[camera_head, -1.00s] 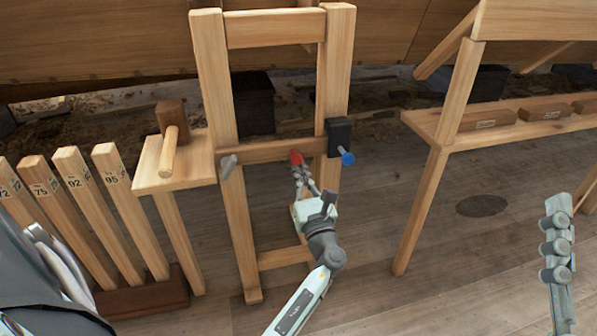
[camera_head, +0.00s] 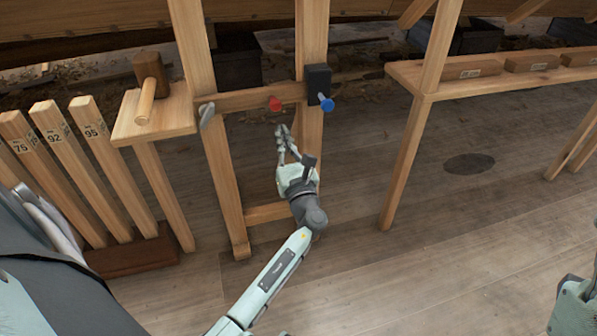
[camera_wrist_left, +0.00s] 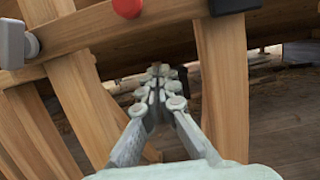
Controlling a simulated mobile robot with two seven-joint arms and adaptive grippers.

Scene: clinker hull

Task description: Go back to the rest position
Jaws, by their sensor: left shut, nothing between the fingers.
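My left gripper (camera_head: 286,140) is shut and empty in the head view. It is in front of the wooden frame, a little below its crossbar (camera_head: 240,101). The left wrist view shows its fingertips (camera_wrist_left: 160,78) together with nothing between them. A red knob (camera_head: 275,103) is on the crossbar, above and apart from the fingers, and it also shows at the top of the left wrist view (camera_wrist_left: 127,7). My right gripper is not in view; only a part of what seems to be my right arm shows at the lower right edge.
A black block with a blue knob (camera_head: 326,104) is on the frame's right post. A grey handle (camera_head: 206,114) is at the left post. A mallet (camera_head: 149,86) lies on a small stand, left of it several numbered posts (camera_head: 64,145). Open floor (camera_head: 440,240) lies to the right.

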